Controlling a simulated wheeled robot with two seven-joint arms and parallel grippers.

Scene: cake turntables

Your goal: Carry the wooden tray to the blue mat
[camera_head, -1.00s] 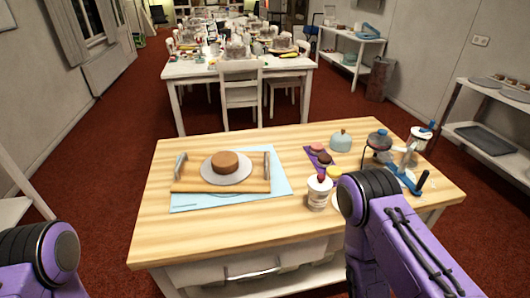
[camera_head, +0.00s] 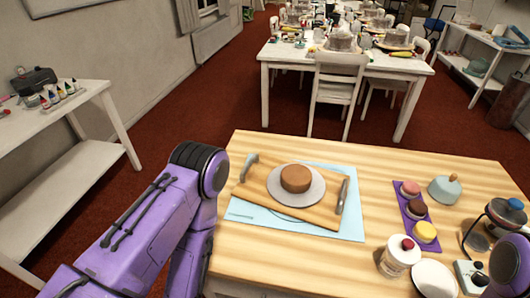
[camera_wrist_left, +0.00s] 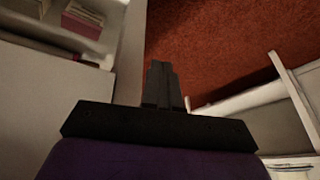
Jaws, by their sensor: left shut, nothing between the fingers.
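The wooden tray (camera_head: 247,191) lies on the blue mat (camera_head: 349,223) on the wooden tabletop, turned slightly against the mat's edges. It has two grey end handles and bears a pale round plate (camera_head: 312,196) with a brown cake (camera_head: 296,178). In the left wrist view my left gripper (camera_wrist_left: 160,68) is shut and empty, over red floor beside white furniture. In the head view my left arm stands left of the table, apart from the tray, and its gripper is hidden. Only a bit of my right arm shows at lower right; its gripper is out of view.
A purple mat (camera_head: 413,208) with small cakes, a blue-grey dome (camera_head: 445,189), a white tub (camera_head: 399,257) and a white plate (camera_head: 434,279) stand to the tray's right. A white side table (camera_head: 85,150) stands at left. A laid table (camera_head: 345,62) stands behind.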

